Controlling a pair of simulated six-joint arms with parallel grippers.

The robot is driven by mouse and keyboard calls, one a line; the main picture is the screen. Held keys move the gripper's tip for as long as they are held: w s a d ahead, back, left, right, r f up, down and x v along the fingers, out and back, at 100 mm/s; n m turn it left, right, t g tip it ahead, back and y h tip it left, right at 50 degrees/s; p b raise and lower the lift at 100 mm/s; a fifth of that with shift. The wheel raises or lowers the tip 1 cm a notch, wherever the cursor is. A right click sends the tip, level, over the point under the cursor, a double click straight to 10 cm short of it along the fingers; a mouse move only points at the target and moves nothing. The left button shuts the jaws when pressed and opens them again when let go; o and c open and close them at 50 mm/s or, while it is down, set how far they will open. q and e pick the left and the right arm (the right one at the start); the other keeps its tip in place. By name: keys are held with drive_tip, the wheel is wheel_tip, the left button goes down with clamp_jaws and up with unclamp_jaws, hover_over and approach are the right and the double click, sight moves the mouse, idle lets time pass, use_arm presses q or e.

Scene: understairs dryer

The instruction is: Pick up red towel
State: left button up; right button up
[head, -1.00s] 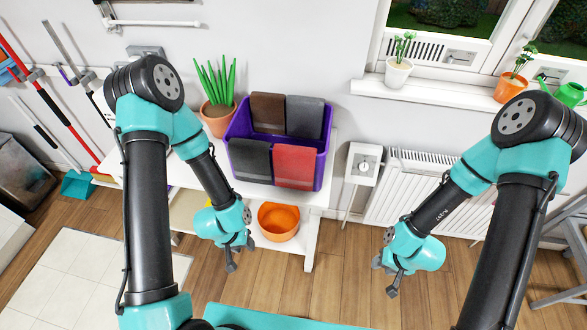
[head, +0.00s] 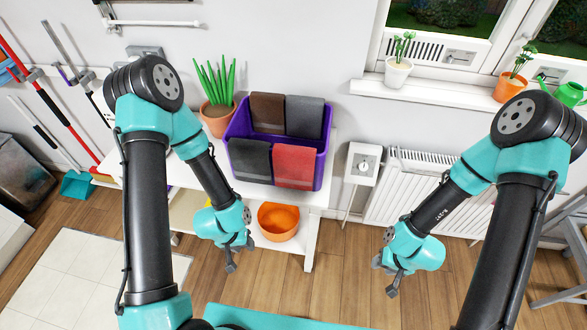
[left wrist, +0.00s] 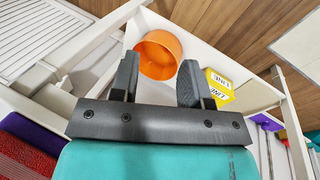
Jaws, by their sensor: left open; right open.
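The red towel (head: 295,166) hangs over the front right of a purple bin (head: 321,167) on the white shelf unit. It also shows at the lower left edge of the left wrist view (left wrist: 25,155). A black towel (head: 250,160) hangs beside it, with a brown towel (head: 267,112) and a grey towel (head: 305,116) behind. My left gripper (head: 240,262) is open and empty, lower than the bin and to its left. Its two fingers show apart in the left wrist view (left wrist: 157,85). My right gripper (head: 384,280) is open and empty, to the right and below the bin.
An orange bowl (head: 278,222) stands on the lower shelf, near my left gripper. A potted plant (head: 217,110) stands left of the bin. A white radiator (head: 400,195) is on the wall at right. The floor between my grippers is clear.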

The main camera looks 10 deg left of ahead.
use_arm(q)
drive_tip(key=o, duration=0.7)
